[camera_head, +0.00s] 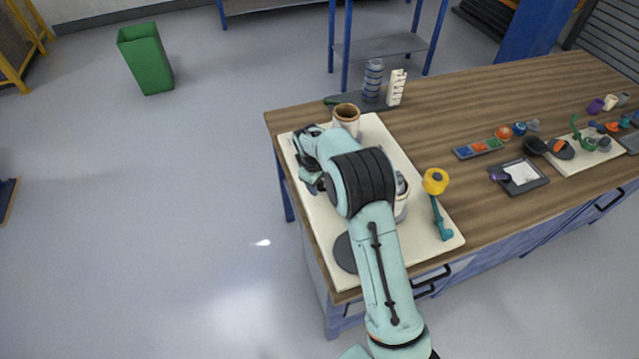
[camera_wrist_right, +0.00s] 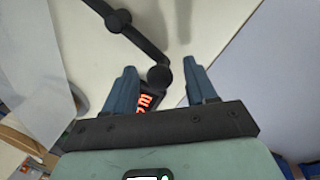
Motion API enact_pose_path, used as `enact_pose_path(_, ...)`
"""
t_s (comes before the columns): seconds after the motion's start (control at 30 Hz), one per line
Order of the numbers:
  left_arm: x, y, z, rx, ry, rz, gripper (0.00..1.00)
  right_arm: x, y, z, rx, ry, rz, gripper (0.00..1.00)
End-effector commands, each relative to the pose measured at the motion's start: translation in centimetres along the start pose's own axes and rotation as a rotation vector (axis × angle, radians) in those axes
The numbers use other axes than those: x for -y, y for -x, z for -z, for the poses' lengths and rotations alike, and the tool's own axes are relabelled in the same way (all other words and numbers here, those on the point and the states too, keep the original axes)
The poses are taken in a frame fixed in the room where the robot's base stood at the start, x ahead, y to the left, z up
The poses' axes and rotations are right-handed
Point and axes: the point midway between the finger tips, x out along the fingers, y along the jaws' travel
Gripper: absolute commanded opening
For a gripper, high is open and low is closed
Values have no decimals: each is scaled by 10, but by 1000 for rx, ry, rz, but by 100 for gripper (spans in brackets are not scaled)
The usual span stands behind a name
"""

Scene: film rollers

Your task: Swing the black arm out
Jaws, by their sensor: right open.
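The black arm (camera_wrist_right: 137,36) shows in the right wrist view as thin dark links with round joints, running from the top left down to a round end. My right gripper (camera_wrist_right: 164,78) is open. The round end appears between its two blue fingers; I cannot tell whether they touch it. In the head view the right gripper (camera_head: 313,180) is over the left edge of the cream board (camera_head: 432,222), and my arm hides most of what is there. My left gripper is not in view.
A red-lit display (camera_wrist_right: 146,101) shows between the fingers. A brown-rimmed cup (camera_head: 346,114), a dark disc (camera_head: 345,253) and a yellow-topped teal part (camera_head: 437,200) are on the board. Small parts and trays crowd the table's right side. A green bin (camera_head: 146,60) stands on open floor.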

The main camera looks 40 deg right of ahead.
Motion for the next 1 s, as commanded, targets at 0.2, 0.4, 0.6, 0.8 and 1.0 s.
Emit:
enact_pose_path(0.2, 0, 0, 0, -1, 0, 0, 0, 0, -13, 0, -1, 0, -1, 56)
enact_pose_path(0.4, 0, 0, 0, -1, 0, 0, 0, 0, -14, 0, -1, 0, -1, 56)
enact_pose_path(0.6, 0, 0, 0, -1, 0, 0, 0, 0, -13, 0, -1, 1, -1, 7)
enact_pose_path(0.8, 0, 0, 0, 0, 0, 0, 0, 0, -13, 0, -2, 3, 0, 0)
enact_pose_path(1.0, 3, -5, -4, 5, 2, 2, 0, 3, -14, -3, -9, 46, 0, 0)
